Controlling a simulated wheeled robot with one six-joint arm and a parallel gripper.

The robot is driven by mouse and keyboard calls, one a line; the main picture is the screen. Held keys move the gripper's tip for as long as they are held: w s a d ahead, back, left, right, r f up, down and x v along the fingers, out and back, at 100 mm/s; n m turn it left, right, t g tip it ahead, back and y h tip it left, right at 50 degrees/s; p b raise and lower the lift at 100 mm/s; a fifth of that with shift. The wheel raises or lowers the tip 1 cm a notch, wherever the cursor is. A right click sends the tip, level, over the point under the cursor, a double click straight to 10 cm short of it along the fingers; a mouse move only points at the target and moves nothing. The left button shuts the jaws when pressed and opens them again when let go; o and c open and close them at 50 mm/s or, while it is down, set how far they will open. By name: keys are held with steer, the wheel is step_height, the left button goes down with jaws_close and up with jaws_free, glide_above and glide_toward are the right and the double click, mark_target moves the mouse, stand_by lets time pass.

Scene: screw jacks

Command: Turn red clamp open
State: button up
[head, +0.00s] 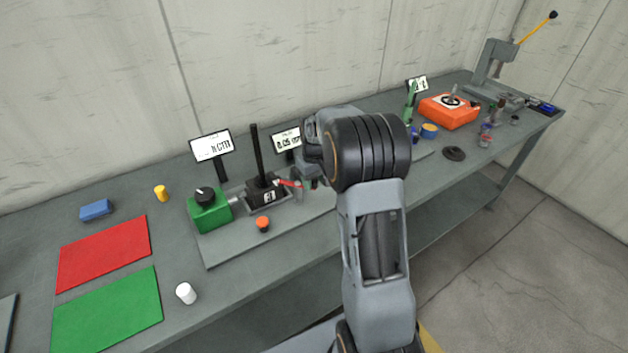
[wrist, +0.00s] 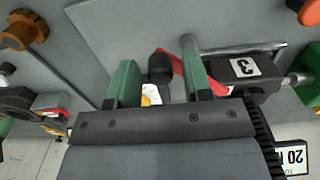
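The red clamp (wrist: 195,72) is a flat red lever with a black knob (wrist: 160,66) at its end, beside the black block marked 3 (wrist: 243,67). In the head view the red clamp (head: 288,183) shows as a short red bar to the right of the black block (head: 266,193). My gripper (wrist: 156,72) is open, with its green fingers apart on either side of the black knob. Whether a finger touches the knob or lever, I cannot tell. In the head view my arm hides most of the gripper.
A green box with a black dial (head: 209,212) and an orange button (head: 263,223) stand left of the clamp. Small displays (head: 212,147) stand behind. An orange box (head: 449,111) and a press (head: 493,70) are farther right. Red and green mats (head: 104,254) lie at left.

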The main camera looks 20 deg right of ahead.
steer(key=c, duration=0.8)
steer(key=a+m+b, duration=0.2)
steer(key=a+m, duration=0.5)
steer(key=m, duration=1)
steer(key=shift+s+a+m, duration=0.25)
steer(key=shift+s+m, duration=0.05)
steer(key=shift+s, duration=0.1)
steer(key=shift+r, duration=0.1)
steer(key=o, duration=0.9)
